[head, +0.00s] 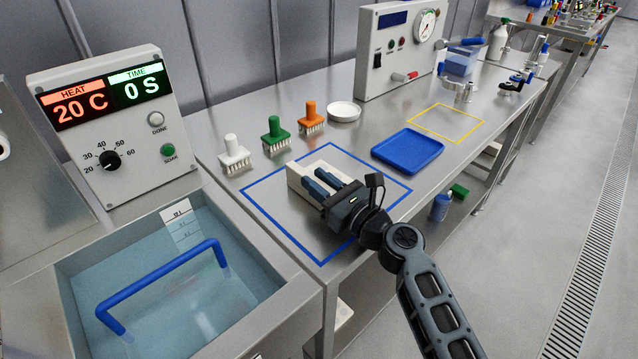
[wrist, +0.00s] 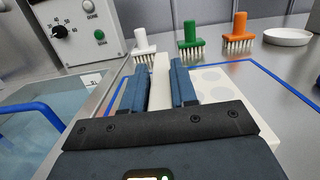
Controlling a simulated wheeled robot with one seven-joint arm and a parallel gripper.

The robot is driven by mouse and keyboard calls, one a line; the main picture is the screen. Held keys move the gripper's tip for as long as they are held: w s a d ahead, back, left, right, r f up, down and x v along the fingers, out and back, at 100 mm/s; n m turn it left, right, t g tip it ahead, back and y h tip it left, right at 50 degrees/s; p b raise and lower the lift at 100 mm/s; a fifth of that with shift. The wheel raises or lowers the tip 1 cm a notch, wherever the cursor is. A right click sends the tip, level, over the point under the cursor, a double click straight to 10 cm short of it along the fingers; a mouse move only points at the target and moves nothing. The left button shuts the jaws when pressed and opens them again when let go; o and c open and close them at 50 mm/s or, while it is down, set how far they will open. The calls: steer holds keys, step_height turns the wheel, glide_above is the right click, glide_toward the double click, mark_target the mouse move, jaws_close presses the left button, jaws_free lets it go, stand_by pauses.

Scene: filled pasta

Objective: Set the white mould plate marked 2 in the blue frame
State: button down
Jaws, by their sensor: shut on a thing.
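The white mould plate (head: 296,181) is at my gripper (head: 316,179), over the area inside the blue frame (head: 268,215), an outline on the steel bench. In the wrist view the two blue fingers of my gripper (wrist: 161,68) are shut on a raised white rib of the plate. Round hollows show on the plate (wrist: 222,94) to the right of the fingers. My gripper hides much of the plate, and I see no number on it. I cannot tell whether the plate touches the bench or hangs slightly above it.
White (head: 233,155), green (head: 275,135) and orange (head: 311,118) brushes stand behind the frame, near a white dish (head: 344,111). A blue tray (head: 408,150) lies to the right, before a yellow outline (head: 445,123). A water bath (head: 180,295) with a blue handle is at left.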

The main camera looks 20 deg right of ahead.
steer(key=shift+f, duration=0.1)
steer(key=c, duration=0.9)
jaws_free()
steer(key=shift+s, duration=0.1)
steer(key=b+v, duration=0.1)
steer(key=v, duration=1.1)
